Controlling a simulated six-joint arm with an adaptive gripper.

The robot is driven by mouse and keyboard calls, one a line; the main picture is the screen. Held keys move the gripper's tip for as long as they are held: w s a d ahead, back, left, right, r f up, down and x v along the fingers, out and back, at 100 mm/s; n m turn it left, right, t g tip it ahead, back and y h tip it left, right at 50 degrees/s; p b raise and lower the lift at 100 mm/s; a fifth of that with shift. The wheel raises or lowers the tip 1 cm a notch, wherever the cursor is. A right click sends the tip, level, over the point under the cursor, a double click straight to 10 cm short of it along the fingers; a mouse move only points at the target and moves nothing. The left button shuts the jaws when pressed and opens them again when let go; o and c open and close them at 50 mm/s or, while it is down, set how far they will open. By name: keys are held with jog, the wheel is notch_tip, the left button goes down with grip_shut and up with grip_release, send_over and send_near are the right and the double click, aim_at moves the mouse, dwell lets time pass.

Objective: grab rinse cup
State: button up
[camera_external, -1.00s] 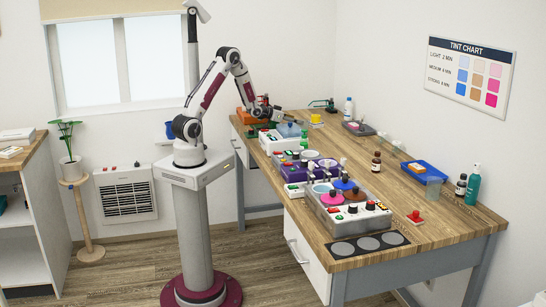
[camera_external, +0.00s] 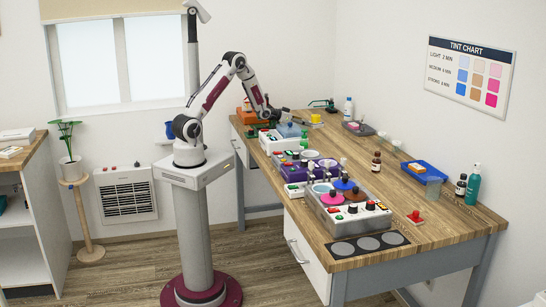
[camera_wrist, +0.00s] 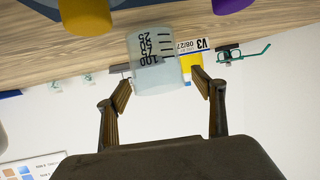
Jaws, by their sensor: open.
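A translucent pale cup (camera_wrist: 157,65) with black graduation marks shows upside down in the wrist view and looks like the rinse cup. My gripper (camera_wrist: 165,90) is open, with one finger on each side of the cup's near end. I cannot tell whether either finger touches it. In the external view my gripper (camera_external: 270,118) is low over the far left part of the table, among the tinting gear. The cup is hard to pick out there.
The wooden table (camera_external: 345,215) carries purple and grey tinting units with coloured lids in front of my gripper. A blue tray (camera_external: 424,173) and bottles stand on the right.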

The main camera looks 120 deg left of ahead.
jog(key=c, duration=1.1)
jog(key=shift+r, duration=0.1)
jog(key=shift+r, duration=4.95)
